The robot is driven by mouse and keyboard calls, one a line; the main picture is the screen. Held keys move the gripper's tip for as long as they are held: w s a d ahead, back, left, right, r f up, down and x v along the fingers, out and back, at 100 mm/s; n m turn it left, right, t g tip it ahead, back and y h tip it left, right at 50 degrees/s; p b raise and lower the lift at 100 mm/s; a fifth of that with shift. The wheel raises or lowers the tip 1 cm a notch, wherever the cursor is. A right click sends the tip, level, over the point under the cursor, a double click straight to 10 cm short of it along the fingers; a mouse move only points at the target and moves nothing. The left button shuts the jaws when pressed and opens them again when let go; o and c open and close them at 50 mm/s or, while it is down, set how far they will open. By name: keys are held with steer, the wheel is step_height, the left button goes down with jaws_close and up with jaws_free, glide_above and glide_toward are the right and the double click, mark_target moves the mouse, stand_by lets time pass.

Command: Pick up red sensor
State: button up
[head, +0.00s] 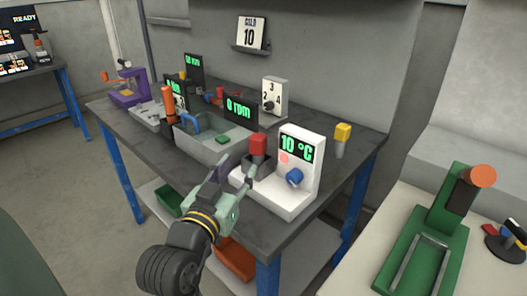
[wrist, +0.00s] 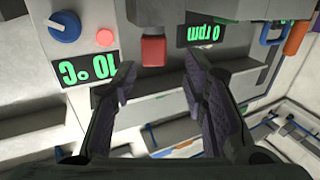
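The red sensor (head: 258,145) is a small red block standing in a dark grey holder (head: 262,167), beside the white 10 °C station (head: 300,150) on the workbench. In the wrist view the red sensor (wrist: 153,51) lies just beyond the fingertips, roughly between them. My gripper (head: 236,172) is open and empty, just in front and to the left of the red sensor in the head view. Its two fingers (wrist: 157,80) are spread apart in the wrist view. The sensor's lower end is hidden in the holder.
A grey bin (head: 215,140) with a 0 rpm display (head: 240,107) stands left of the sensor. A blue knob (head: 294,177) is on the white station. A yellow-topped piece (head: 342,135) is behind it. A green fixture (head: 435,235) stands on the right-hand table.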

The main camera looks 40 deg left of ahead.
mark_target(255, 150)
steer(key=x, duration=0.1)
steer(key=p+x, duration=0.1)
steer(key=x, duration=0.3)
steer(key=shift+w+d+f+p, duration=0.2)
steer(key=shift+d+p, duration=0.05)
steer(key=shift+p, duration=0.05)
steer(key=p+x, duration=0.1)
steer(key=x, duration=0.1)
steer(key=r+p+x, duration=0.1)
steer(key=x, duration=0.1)
steer(key=shift+w+p, duration=0.4)
steer(key=shift+w+a+f, duration=0.1)
steer(key=shift+w+f, duration=0.1)
steer(key=shift+w, duration=0.2)
jaws_close()
